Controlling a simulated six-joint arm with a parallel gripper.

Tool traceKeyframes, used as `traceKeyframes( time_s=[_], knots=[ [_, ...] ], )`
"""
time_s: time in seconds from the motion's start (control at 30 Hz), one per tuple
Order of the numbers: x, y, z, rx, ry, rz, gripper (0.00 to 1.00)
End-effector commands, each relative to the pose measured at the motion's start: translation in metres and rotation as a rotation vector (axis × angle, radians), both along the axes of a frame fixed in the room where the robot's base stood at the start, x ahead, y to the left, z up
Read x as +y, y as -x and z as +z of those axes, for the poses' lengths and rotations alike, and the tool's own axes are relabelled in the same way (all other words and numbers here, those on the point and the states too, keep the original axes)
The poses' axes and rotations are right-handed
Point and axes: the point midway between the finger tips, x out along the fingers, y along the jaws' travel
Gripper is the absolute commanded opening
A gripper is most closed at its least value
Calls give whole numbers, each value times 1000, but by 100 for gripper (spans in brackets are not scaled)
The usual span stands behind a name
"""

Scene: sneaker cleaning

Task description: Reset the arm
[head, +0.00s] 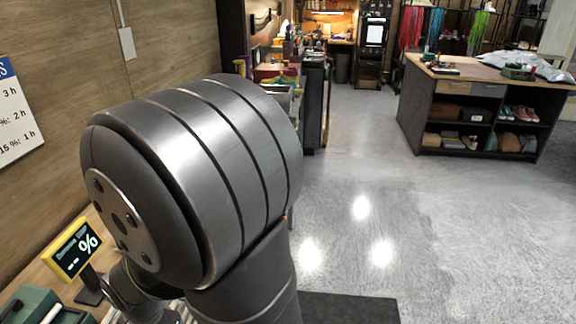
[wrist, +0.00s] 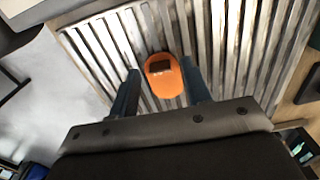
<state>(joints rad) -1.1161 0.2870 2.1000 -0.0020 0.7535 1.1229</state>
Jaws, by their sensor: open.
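My gripper (wrist: 160,95) shows in the wrist view with its two dark blue fingers apart and nothing between them in their grip. Beyond the fingertips, an orange rounded object with a dark rectangle on it (wrist: 163,80) lies on a ribbed metal surface (wrist: 92,50). It appears between the fingers in the picture, apart from them as far as I can tell. In the head view my grey arm fills the left and middle, and the gripper is hidden there.
A yellow-framed display (head: 73,248) stands on a wooden bench at lower left, close to my arm. A green case (head: 38,305) is in the corner. A wooden-topped island (head: 480,72) with shoes on its shelves stands at right. The grey floor between is clear.

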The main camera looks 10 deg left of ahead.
Motion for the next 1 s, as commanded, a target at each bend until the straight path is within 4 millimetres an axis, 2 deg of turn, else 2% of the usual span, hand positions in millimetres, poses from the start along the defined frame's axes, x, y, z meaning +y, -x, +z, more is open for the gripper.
traceKeyframes(
  time_s=[0.17,0.5,1.0],
  knots=[
    [1,0,32,-2,-5,0,44],
    [-45,-26,62,-2,-3,-5,44],
    [-102,-59,102,-2,-2,-6,44]
  ],
)
